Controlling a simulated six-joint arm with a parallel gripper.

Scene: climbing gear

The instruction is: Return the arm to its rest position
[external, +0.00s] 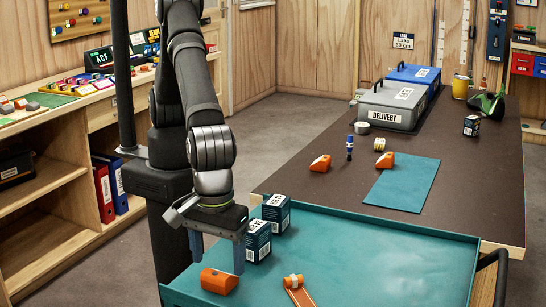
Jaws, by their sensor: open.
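My gripper (217,252) points down over the left part of the teal tray (392,262). Its two fingers are apart, with nothing seen between them. An orange block-like piece (220,281) lies on the tray just below and in front of the fingers. Whether the fingers touch it cannot be told from this view. Two dark blue boxes with white labels, a nearer one (258,241) and a farther one (277,213), stand just right of the gripper. An orange strap-like piece (299,292) lies at the tray's front edge.
Behind the tray, the dark table (310,205) holds two orange pieces (320,163) (385,160), a blue bottle-like item (349,147) and a teal mat (403,184). A grey DELIVERY case (391,105) stands farther back. The tray's right half is clear. Shelves (45,195) stand at left.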

